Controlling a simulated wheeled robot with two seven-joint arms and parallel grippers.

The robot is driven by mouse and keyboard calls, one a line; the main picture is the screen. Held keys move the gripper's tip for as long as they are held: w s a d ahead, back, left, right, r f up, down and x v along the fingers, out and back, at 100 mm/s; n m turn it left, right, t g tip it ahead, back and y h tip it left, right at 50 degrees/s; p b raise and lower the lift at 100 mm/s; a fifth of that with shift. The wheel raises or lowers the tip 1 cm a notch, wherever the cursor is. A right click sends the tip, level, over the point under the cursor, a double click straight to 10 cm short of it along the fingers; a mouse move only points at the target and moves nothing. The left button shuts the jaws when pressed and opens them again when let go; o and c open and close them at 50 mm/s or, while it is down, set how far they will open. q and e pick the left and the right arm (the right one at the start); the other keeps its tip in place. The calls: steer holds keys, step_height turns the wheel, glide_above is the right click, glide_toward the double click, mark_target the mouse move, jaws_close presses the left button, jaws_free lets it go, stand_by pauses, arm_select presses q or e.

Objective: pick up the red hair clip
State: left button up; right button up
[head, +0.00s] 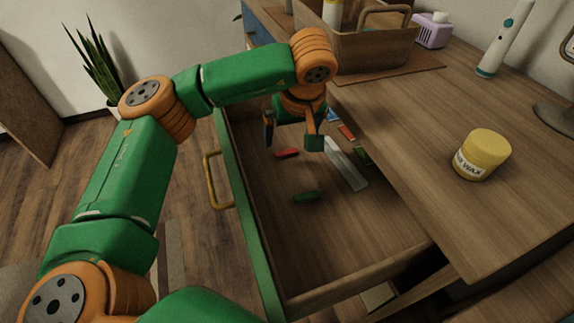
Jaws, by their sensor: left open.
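A small red hair clip (287,153) lies flat on the floor of the open drawer (330,240), toward its left side. My left gripper (291,138) reaches down into the drawer from above, with its two fingers spread apart and nothing visible between them. In the picture the fingertips are just above the red clip; I cannot tell the exact height gap. An orange-red piece (347,132) lies farther right in the drawer. My right gripper is not in view.
A green clip (306,197), a pale flat strip (346,165) and other small pieces share the drawer. The drawer front (245,235) has a yellow handle (212,180). The tabletop overhangs at right, with a yellow wax jar (482,155) and a basket (365,48).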

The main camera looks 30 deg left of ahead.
mark_target(287, 152)
arm_select(q)
steer(key=x, duration=0.7)
steer(key=shift+w+f+b, duration=0.15)
steer(key=shift+f+b, duration=0.15)
steer(key=shift+f, duration=0.1)
steer(key=c, duration=1.3)
